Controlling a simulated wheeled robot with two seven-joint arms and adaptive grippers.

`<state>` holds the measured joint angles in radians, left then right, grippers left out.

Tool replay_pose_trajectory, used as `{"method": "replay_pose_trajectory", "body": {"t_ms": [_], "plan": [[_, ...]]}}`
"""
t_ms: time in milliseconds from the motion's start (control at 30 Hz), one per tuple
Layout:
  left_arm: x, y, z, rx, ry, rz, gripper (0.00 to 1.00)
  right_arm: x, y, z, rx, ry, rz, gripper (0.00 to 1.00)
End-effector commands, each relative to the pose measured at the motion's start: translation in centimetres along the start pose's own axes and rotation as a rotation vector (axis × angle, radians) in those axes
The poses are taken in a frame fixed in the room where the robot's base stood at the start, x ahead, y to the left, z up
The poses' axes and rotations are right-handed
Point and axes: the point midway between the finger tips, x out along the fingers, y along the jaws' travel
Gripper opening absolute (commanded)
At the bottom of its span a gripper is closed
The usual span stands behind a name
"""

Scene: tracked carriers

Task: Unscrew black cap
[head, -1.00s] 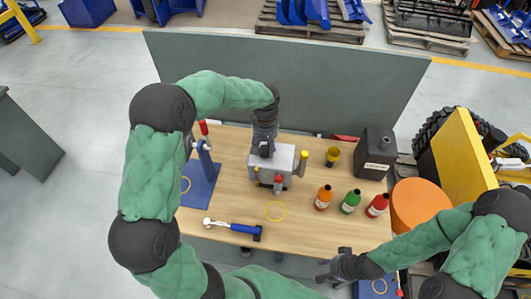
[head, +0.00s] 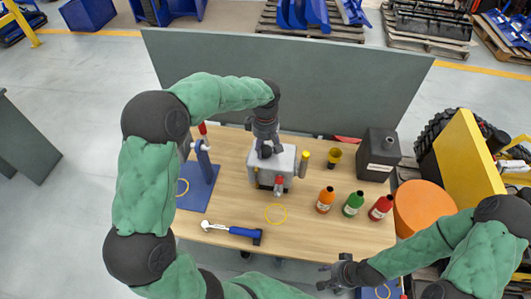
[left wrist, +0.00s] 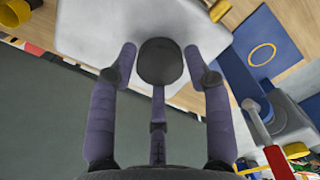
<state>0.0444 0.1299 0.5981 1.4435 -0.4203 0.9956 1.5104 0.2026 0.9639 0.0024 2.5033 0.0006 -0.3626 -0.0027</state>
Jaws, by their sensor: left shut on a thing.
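The black cap (left wrist: 160,64) is on top of the grey box-shaped unit (head: 287,163) on the table, as the left wrist view shows. My left gripper (head: 265,150) comes down from above onto the unit's top. In the left wrist view the fingers of my left gripper (left wrist: 160,52) are closed around the cap's sides. In the head view my gripper hides the cap. My right gripper (head: 326,277) is empty in front of the table's front edge, with its fingers apart.
Orange (head: 325,200), green (head: 352,204) and red (head: 380,208) bottles and a black canister (head: 379,154) stand right of the unit. A blue-handled tool (head: 232,230) lies in front. A blue stand (head: 198,187) is at left.

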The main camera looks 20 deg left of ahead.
Motion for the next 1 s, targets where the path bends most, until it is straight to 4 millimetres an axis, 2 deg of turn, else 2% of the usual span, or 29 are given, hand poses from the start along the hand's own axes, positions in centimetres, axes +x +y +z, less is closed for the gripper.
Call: {"method": "replay_pose_trajectory", "body": {"t_ms": [133, 567, 1000], "plan": [[0.2, -0.1, 0.1, -0.097, -0.001, -0.003, 0.26, 0.4, 0.2, 0.0, 0.0, 0.0, 0.0, 0.4], [0.2, -0.1, 0.1, -0.165, -0.001, -0.003, 0.26, 0.7, 0.2, 0.0, 0.0, 0.0, 0.0, 0.4], [0.3, -0.1, 0.1, -0.67, 0.0, -0.004, 0.26, 2.4, 0.8, -0.1, 0.0, 0.0, 0.0, 0.4]]}}
